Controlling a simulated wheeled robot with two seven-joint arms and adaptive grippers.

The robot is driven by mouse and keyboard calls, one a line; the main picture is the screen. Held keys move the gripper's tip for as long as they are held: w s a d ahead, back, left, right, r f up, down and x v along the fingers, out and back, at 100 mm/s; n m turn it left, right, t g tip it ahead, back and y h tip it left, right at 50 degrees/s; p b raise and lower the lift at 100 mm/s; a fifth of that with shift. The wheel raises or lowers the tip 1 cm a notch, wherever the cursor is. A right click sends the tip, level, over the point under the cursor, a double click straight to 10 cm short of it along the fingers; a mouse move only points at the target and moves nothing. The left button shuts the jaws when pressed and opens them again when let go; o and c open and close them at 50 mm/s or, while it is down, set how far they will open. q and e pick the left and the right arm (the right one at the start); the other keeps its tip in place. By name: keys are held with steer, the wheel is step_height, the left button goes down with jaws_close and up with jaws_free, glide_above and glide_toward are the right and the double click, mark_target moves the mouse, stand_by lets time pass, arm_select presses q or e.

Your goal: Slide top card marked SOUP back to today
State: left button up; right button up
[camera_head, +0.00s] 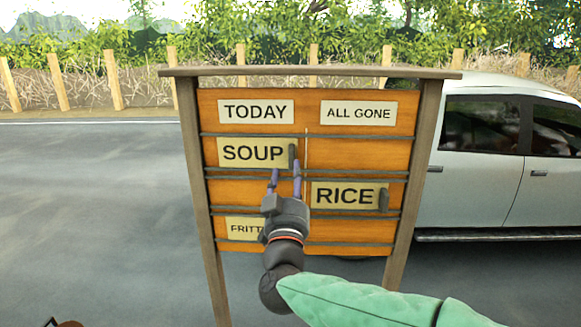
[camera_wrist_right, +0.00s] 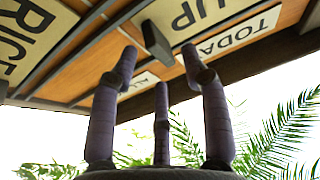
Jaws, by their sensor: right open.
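The SOUP card (camera_head: 248,152) is in the top row of the board, under the TODAY label (camera_head: 256,111). A dark knob (camera_head: 292,156) stands at its right end. My right gripper (camera_head: 285,172) is just below that knob, in front of the board, with its fingers apart and nothing in them. In the right wrist view, the gripper's fingers (camera_wrist_right: 160,68) spread below the knob (camera_wrist_right: 157,42) of the SOUP card (camera_wrist_right: 195,12), which appears upside down. Whether a fingertip touches the knob I cannot tell. My left gripper is not in view.
The RICE card (camera_head: 345,195) with its knob is one row down, in the right column under ALL GONE (camera_head: 358,113). My right gripper partly hides the FRITT... card (camera_head: 243,229) in the bottom row. Dark rails (camera_head: 340,173) separate the rows. A car (camera_head: 500,150) stands behind.

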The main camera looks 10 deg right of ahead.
steer(key=v, duration=0.7)
steer(key=shift+s, duration=0.2)
steer(key=w+a+f+n+g+y+b, duration=0.2)
steer(key=w+f+y+b, duration=0.15)
steer(key=f, duration=1.05)
steer(key=w+a+f+n+g+y+b, duration=0.15)
steer(key=w+f+b, duration=0.3)
steer(key=f, duration=0.95)
step_height(320, 180, down, 27)
steer(key=s+g+y+b, duration=0.2)
steer(key=g+y+b, duration=0.1)
steer(key=g+b, duration=0.3)
steer(key=s+d+f+g+b, duration=0.1)
steer(key=s+f+g+b, duration=0.3)
steer(key=f, duration=0.9)
steer(key=s+d+f+g+b, duration=0.15)
steer(key=s+f+b, duration=0.25)
steer(key=s+f, duration=0.55)
steer(key=s+f+m+g+y+b, duration=0.1)
steer(key=s+f+g+b, duration=0.2)
steer(key=s+f, duration=0.4)
steer(key=s+a+f+m+g+y+b, duration=0.1)
steer(key=s+f+g+b, duration=0.1)
steer(key=s+f, duration=0.5)
step_height(320, 180, down, 5)
steer(key=shift+a+f+m+g+b, duration=0.15)
steer(key=shift+m+g+b, duration=0.25)
steer(key=shift+g, duration=0.2)
steer(key=shift+s, duration=0.1)
